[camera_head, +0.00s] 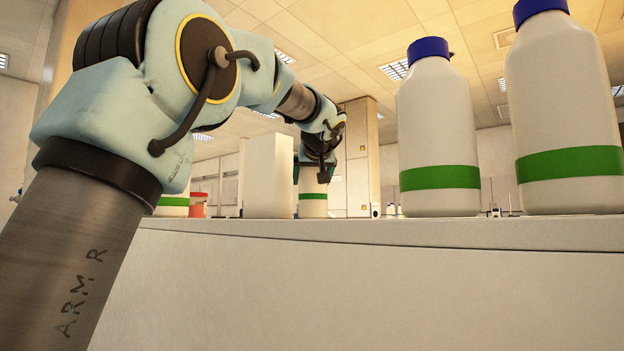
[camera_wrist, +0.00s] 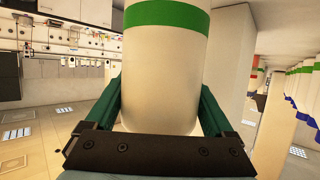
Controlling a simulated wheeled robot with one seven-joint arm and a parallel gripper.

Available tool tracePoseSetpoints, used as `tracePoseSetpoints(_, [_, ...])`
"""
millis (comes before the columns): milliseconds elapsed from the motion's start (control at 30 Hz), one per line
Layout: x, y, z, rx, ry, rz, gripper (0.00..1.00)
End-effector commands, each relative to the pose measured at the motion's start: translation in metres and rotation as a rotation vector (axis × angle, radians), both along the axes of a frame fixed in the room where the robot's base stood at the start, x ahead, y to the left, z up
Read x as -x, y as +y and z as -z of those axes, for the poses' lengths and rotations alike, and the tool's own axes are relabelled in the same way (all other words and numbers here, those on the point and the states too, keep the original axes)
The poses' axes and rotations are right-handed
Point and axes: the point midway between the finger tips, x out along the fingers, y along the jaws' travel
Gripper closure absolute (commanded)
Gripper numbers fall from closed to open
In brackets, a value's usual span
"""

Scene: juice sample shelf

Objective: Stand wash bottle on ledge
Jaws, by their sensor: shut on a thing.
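The wash bottle is a white bottle (camera_head: 313,205) with a green band, seen small and far along the ledge (camera_head: 400,232) in the head view. My gripper (camera_head: 315,173) is shut around its upper part from above the band. In the wrist view the white body (camera_wrist: 160,85) fills the middle between the two green fingers, with the band toward the picture's top. The bottle looks upright, and its base is level with the ledge top. I cannot tell whether it touches the ledge. Its top is hidden by my gripper.
Two large white bottles with blue caps and green bands, one (camera_head: 437,140) and another (camera_head: 563,110), stand on the near right of the ledge. A plain white block (camera_head: 268,175) is just left of the held bottle. A red container (camera_head: 198,204) shows farther left.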

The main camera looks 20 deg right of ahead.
Motion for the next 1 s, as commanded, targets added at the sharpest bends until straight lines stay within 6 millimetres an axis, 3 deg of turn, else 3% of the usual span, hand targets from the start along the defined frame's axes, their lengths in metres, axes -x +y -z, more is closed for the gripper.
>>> tracePoseSetpoints(300, [0.0, 0.0, 0.001, 0.002, -0.002, 0.001, 1.0])
tracePoseSetpoints(333, [0.0, 0.0, 0.003, 0.001, 0.0, 0.0, 0.11])
tracePoseSetpoints(433, [0.0, 0.0, 0.002, 0.0, 0.0, 0.0, 0.0])
tracePoseSetpoints(767, [0.001, 0.0, -0.001, 0.001, 0.0, 0.001, 0.0])
tracePoseSetpoints(1000, [0.037, 0.01, -0.012, 0.005, -0.001, 0.003, 0.0])
